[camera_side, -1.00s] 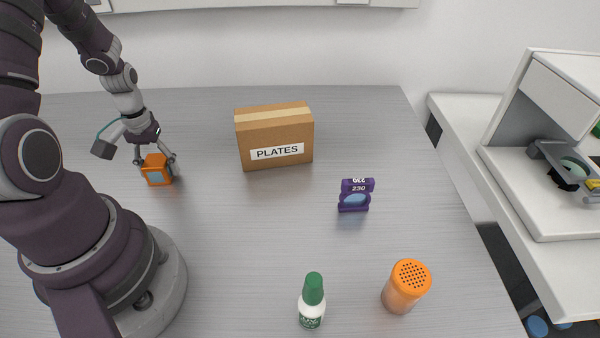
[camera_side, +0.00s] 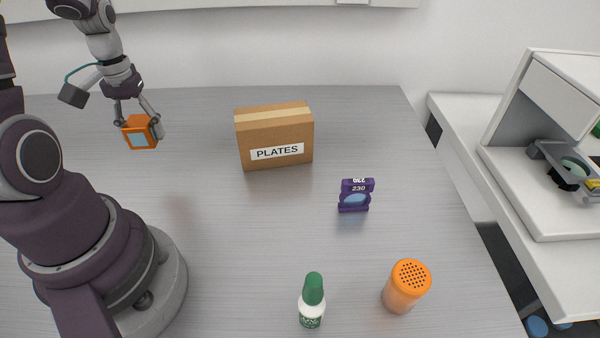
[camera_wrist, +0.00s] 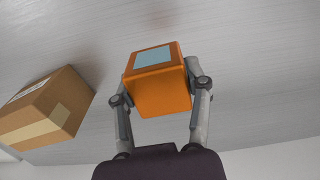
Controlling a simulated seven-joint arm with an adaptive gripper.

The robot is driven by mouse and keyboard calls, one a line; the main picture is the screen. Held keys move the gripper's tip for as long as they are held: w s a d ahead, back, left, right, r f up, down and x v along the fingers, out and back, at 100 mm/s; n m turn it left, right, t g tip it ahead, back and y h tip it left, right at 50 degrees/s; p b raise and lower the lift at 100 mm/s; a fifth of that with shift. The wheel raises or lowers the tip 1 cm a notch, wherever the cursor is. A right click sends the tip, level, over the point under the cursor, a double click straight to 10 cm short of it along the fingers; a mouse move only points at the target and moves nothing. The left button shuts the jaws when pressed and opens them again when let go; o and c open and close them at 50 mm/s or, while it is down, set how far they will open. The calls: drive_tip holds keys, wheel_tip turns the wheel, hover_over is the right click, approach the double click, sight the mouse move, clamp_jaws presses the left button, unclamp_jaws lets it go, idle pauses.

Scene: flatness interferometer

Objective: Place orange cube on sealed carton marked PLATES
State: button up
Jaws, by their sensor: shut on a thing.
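The orange cube (camera_side: 139,131) has light blue square patches on its faces. My gripper (camera_side: 140,125) is shut on it and holds it up, left of the carton. In the wrist view the cube (camera_wrist: 160,85) sits between both fingers of my gripper (camera_wrist: 160,92), slightly tilted. The sealed brown carton (camera_side: 262,158) has a tan tape strip on top and a white PLATES label. It stands on the table at the back middle, with its top bare. In the wrist view the carton (camera_wrist: 40,108) is at the left, apart from the cube.
A purple holder marked 230 (camera_side: 356,194) stands right of the carton. A green-capped white bottle (camera_side: 312,302) and an orange perforated-top shaker (camera_side: 406,287) stand at the front. A white instrument (camera_side: 545,190) is at the right. The grey table (camera_side: 230,235) is clear between cube and carton.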

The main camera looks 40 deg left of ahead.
drive_tip(key=w+d+r, duration=0.2)
drive_tip(key=d+r, duration=0.1)
drive_tip(key=d, duration=0.4)
drive_tip(key=w+d+r, duration=0.1)
drive_tip(key=d+r, duration=0.2)
drive_tip(key=d, duration=0.3)
hover_over(257, 114)
drive_tip(key=shift+s+f+m, duration=0.2)
drive_tip(key=shift+f+m, duration=0.2)
drive_tip(key=shift+f, duration=0.15)
drive_tip(key=shift+w+f, duration=0.15)
drive_tip(key=shift+f, duration=1.6)
drive_tip(key=shift+f, duration=0.1)
drive_tip(key=o, duration=1.2)
